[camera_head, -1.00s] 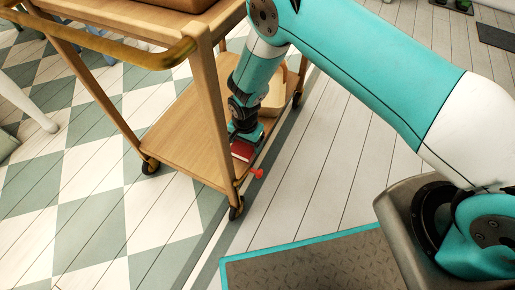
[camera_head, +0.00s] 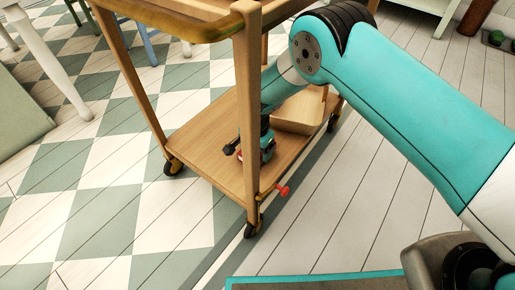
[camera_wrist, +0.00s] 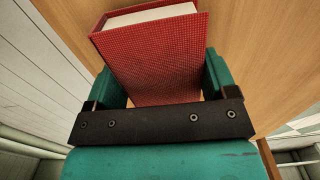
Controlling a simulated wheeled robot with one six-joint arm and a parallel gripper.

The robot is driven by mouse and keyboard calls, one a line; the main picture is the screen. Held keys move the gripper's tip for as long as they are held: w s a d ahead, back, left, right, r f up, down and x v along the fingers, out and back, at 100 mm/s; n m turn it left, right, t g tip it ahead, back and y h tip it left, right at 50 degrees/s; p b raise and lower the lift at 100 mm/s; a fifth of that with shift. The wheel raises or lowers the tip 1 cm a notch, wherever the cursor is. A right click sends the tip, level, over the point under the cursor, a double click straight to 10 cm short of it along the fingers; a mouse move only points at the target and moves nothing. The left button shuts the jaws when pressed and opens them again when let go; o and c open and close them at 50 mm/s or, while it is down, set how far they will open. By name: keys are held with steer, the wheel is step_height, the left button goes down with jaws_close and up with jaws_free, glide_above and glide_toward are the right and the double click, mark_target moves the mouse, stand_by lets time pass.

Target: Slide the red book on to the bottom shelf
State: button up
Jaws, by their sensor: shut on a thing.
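The red book (camera_wrist: 155,58) fills the middle of the wrist view, its white page edge facing up in the picture. My gripper (camera_wrist: 160,88) is shut on it, with a teal finger at each side of the cover. In the head view my gripper (camera_head: 258,152) is low over the wooden bottom shelf (camera_head: 200,140) of the trolley, behind its front post. Only a small red bit of the book shows there. I cannot tell whether the book touches the shelf.
A light wooden box (camera_head: 298,113) stands on the bottom shelf just right of my gripper. The trolley's front post (camera_head: 248,110) and upper shelf (camera_head: 190,10) stand close to my arm. The shelf's left part is bare.

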steer(key=shift+f+b, duration=0.4)
steer(key=shift+f, duration=0.25)
stand_by(0.7)
steer(key=o, duration=0.9)
step_height(320, 180, up, 4)
steer(key=p, duration=0.3)
steer(key=shift+s+d, duration=0.1)
steer(key=shift+d, duration=0.05)
steer(key=s+d+p, duration=1.1)
steer(key=s+d, duration=0.4)
steer(key=d, duration=0.5)
steer(key=shift+w+d+r+n+b, duration=0.55)
steer(key=shift+w+r, duration=0.7)
steer(key=shift+r, duration=0.95)
steer(key=shift+w+d+r+n+b, duration=0.4)
steer(key=shift+w+d+r+n, duration=0.65)
steer(key=shift+r, duration=1.2)
steer(key=shift+w+d+r+n+b, duration=0.25)
steer(key=shift+w+r+n+b, duration=0.25)
steer(key=shift+w+r, duration=1.35)
steer(key=shift+s+r, duration=0.35)
steer(key=shift+r, duration=0.05)
